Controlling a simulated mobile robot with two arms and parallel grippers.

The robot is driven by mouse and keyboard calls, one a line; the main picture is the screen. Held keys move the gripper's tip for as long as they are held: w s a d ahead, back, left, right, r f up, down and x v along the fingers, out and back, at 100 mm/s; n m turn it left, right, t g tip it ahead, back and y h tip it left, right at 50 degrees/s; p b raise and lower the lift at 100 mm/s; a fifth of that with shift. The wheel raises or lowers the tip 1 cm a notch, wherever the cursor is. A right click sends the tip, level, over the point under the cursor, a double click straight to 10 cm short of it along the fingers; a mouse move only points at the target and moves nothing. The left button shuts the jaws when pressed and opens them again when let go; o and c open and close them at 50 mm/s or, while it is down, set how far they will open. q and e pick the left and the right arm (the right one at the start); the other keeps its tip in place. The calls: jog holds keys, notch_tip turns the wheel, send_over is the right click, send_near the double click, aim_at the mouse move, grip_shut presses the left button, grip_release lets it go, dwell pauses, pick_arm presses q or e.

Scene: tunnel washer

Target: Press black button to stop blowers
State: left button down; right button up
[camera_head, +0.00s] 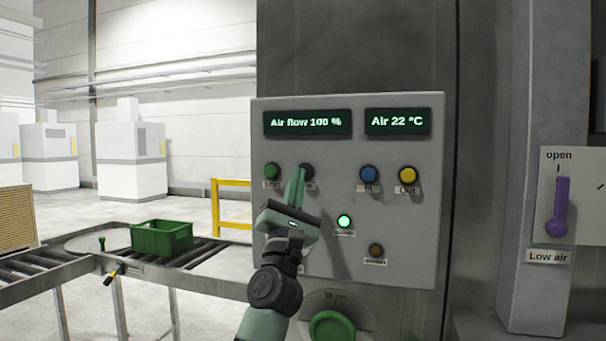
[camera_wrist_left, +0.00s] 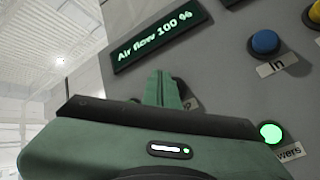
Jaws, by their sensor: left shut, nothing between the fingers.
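The grey control panel (camera_head: 390,262) carries two displays reading "Air flow 100 %" and "Air 22 °C". The black button (camera_head: 307,171) is in its upper button row, right of a green button (camera_head: 272,171). My left gripper (camera_head: 299,172) is shut and empty, its fingertips at the black button and partly covering it. In the left wrist view the fingers (camera_wrist_left: 162,85) overlap the dark button (camera_wrist_left: 179,86); I cannot tell whether they touch it. The green lamp (camera_head: 344,221), labelled as blowers in the wrist view, is lit. My right gripper is not in view.
Blue (camera_head: 369,174) and yellow (camera_head: 408,175) buttons sit right of the black one. A brown button (camera_head: 376,250) and a green knob (camera_head: 332,326) are lower. A purple lever (camera_head: 561,208) is far right. A green crate (camera_head: 162,240) stands on the roller conveyor at left.

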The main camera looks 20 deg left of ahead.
pick_arm(q)
jog(key=shift+w+b, duration=0.35)
jog(key=shift+w, duration=0.1)
jog(key=shift+w+b, duration=0.45)
jog(key=shift+b, duration=0.3)
dwell(0.8)
dwell(0.3)
jog(key=s+p, duration=0.1)
jog(key=p, duration=0.2)
jog(key=shift+s, duration=0.4)
